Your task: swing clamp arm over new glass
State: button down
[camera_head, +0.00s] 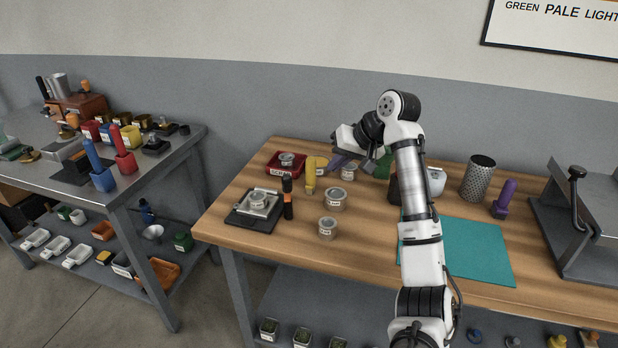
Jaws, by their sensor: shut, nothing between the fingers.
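A dark square base plate (247,222) with a pale metal fixture lies at the front left of the wooden table. A round glass (258,199) sits on the fixture. Two dark upright pieces with orange (288,207) stand at the plate's right side. I cannot tell which part is the clamp arm or how it is turned. My gripper (336,163) is shut and empty, behind and to the right of the fixture and apart from it. My wrist partly hides the things at the back of the table.
Labelled glass jars (335,200) and (327,229) stand right of the fixture. A teal mat (470,250) lies right of my arm.

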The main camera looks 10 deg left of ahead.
aim_at(287, 184)
jog(key=p+x, duration=0.2)
jog(key=x, duration=0.7)
jog(key=shift+a+f, duration=0.1)
jog(key=shift+s+a+f+p, duration=0.15)
jog(key=shift+a+p, duration=0.15)
jog(key=shift+a, duration=0.75)
jog(key=shift+s+a+f+p, duration=0.15)
jog(key=shift+a+p, duration=0.15)
jog(key=shift+a, duration=0.75)
